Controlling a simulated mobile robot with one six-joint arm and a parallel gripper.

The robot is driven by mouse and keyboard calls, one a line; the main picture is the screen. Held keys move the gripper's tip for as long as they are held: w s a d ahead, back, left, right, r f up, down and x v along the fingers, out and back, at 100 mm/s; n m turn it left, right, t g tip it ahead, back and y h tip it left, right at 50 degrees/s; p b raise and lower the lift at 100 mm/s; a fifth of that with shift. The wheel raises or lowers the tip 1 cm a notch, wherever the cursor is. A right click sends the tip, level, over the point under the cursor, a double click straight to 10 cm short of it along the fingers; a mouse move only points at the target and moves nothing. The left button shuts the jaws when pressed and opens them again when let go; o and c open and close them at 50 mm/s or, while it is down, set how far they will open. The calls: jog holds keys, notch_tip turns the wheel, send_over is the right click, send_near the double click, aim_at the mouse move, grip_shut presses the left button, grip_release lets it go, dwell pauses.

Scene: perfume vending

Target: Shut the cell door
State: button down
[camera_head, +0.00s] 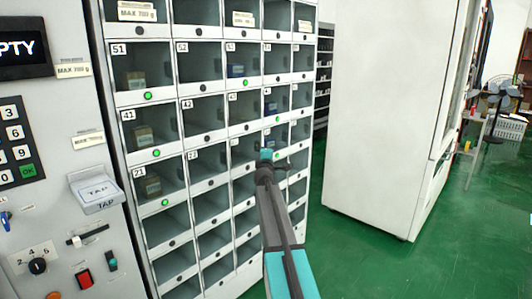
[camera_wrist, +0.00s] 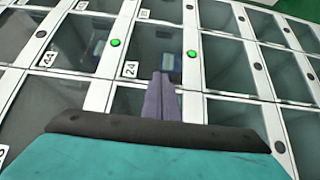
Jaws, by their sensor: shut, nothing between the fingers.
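The locker (camera_head: 198,90) is a white grid of numbered cells with dark, glassy fronts. It fills the left and middle of the head view. My gripper (camera_head: 266,155) is in front of its right-hand columns, at mid height. In the wrist view the two grey fingers (camera_wrist: 163,82) are together and empty. Their tips are over the frame beside a label that seems to read 24 (camera_wrist: 130,69). I cannot tell whether they touch the front. No door clearly stands swung out in either view, and my arm hides some cells.
Several cells show green lights, such as one under cell 51 (camera_head: 148,96); small boxes are inside some. A control panel with a keypad (camera_head: 14,140) is at left. A white cabinet (camera_head: 385,110) stands at right. Green floor (camera_head: 345,265) is clear between them.

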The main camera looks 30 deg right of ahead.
jog(key=s+d+p, duration=0.1)
jog(key=s+d, duration=0.1)
jog(key=s, duration=0.7)
dwell(0.6)
